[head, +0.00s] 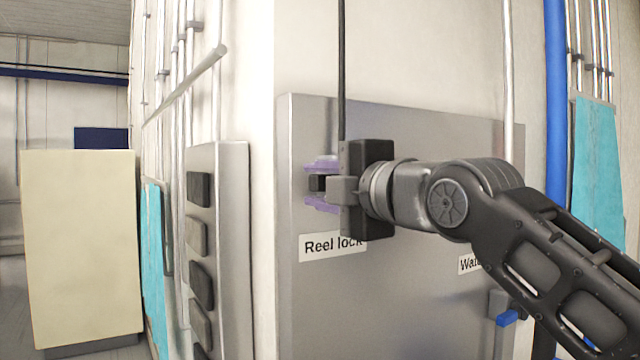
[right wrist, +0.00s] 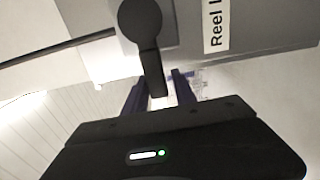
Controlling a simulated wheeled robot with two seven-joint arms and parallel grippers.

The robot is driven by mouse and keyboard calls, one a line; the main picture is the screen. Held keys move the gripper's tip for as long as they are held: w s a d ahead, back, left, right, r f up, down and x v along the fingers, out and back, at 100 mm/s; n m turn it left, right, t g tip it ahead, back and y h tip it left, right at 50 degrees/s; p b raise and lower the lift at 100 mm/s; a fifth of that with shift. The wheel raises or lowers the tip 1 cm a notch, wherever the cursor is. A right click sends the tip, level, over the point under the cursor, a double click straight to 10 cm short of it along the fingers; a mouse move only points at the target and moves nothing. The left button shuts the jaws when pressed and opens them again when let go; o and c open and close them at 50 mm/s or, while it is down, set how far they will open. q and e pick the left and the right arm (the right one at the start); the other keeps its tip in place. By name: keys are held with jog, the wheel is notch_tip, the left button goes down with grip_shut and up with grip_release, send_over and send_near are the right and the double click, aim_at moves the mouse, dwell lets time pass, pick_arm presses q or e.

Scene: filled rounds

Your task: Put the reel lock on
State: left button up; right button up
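The reel lock is a black switch with a round hub and a short lever (right wrist: 151,70) on a grey panel (head: 400,300). The "Reel lock" label (head: 322,246) is below it, and the label also shows in the right wrist view (right wrist: 215,28). My right gripper (head: 321,184) is at the switch, its purple fingers one above and one below a dark part of it. In the right wrist view the lever's end lies between the two fingers (right wrist: 160,92). The fingers are apart, with a gap beside the lever. My left gripper is not in view.
A second control with a blue tip (head: 507,318) sits lower right, under a partly hidden label starting "Wat" (head: 468,265). A box with several dark buttons (head: 200,235) is left of the panel. A cream cabinet (head: 80,250) stands further left. Pipes run along the walls.

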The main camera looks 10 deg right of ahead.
jog(key=shift+o, duration=1)
jog(key=shift+s, duration=0.1)
jog(key=b+v, duration=0.2)
jog(key=v, duration=0.5)
jog(key=shift+s, duration=0.3)
jog(key=shift+d, duration=0.1)
